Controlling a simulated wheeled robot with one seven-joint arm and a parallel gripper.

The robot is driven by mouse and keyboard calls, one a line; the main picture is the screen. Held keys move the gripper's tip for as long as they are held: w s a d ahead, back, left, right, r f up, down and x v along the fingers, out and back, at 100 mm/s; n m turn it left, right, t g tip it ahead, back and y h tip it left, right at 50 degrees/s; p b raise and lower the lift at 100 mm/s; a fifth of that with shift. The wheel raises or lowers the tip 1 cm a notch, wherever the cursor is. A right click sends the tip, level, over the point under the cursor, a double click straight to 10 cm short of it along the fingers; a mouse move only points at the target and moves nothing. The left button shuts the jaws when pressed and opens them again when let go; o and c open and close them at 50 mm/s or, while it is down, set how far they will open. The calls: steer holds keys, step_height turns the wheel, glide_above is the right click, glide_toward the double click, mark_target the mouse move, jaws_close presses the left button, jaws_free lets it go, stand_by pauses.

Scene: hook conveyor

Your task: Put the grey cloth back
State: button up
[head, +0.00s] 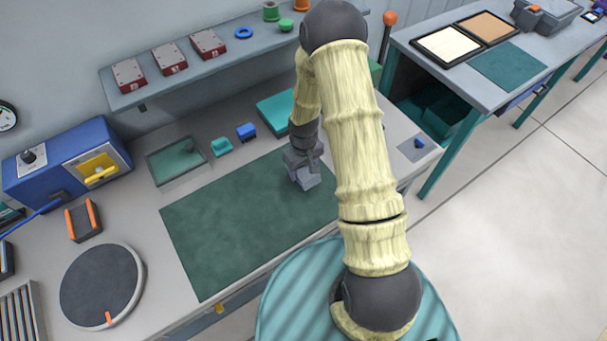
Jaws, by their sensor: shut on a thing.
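My gripper (303,172) is over the right part of the dark green mat (245,220) on the workbench, pointing down. It is shut on a small grey piece (308,183), which looks like the grey cloth. The piece is close in colour to my gripper, so its outline is hard to tell. I cannot tell whether it touches the mat. My arm hides part of the bench to the right of the gripper.
Behind the mat are a glass-like tray (177,161), a teal piece (221,146), a blue block (246,131) and a teal box (283,112). A round dark turntable (100,284) is at left. A shelf (185,76) runs above. Most of the mat is clear.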

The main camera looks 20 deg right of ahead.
mark_target(303, 176)
steer(key=shift+f+p, duration=0.75)
steer(key=shift+f, duration=1.35)
steer(key=shift+f, duration=0.15)
steer(key=o, duration=1.1)
steer(key=shift+c, duration=0.2)
step_height(303, 176, up, 11)
steer(key=b, duration=0.3)
steer(key=shift+b, duration=0.4)
steer(key=shift+r, duration=0.7)
